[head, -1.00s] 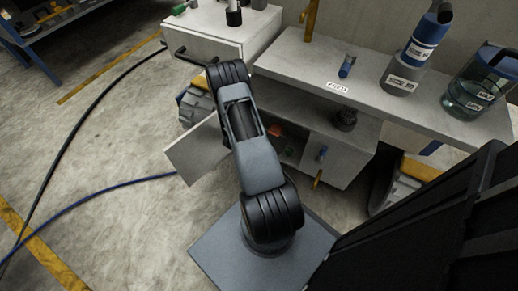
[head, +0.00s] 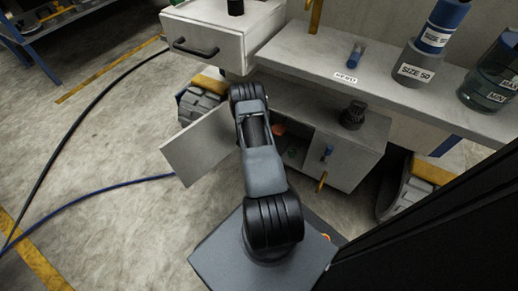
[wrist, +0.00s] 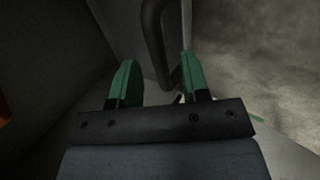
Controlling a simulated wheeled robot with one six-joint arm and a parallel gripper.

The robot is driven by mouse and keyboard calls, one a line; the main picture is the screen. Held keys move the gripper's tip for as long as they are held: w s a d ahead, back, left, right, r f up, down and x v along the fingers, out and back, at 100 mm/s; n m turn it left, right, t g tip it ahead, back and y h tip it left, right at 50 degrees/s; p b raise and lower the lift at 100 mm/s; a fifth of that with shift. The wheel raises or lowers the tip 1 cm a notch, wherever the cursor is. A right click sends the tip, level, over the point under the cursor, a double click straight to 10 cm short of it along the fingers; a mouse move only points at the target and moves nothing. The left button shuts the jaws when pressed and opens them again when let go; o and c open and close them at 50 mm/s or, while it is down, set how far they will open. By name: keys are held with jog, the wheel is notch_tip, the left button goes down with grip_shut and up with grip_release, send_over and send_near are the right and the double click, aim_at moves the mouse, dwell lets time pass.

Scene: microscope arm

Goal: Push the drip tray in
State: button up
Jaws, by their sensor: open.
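My gripper (wrist: 158,88) shows in the wrist view with its two green fingers spread apart and nothing held between them. A dark, curved bar handle (wrist: 153,35) lies just beyond the fingers, and its lower bend comes near the right finger; I cannot tell if they touch. In the head view my own arm hides the gripper. No part is plainly marked as the drip tray. A pale drawer-like box (head: 232,40) with a dark bar handle (head: 195,48) stands at the upper left; I cannot tell whether it is the tray.
An open cabinet door (head: 198,150) stands left of my arm. The cabinet (head: 352,158) holds small orange and green things. On the shelf (head: 300,50) are a blue item (head: 354,55), a "SIZE 50" container (head: 412,68) and a glass jar (head: 490,88). Cables cross the open floor at left.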

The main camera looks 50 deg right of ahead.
jog(key=shift+d+f, duration=0.15)
jog(key=shift+c, duration=0.2)
grip_shut()
dwell(0.4)
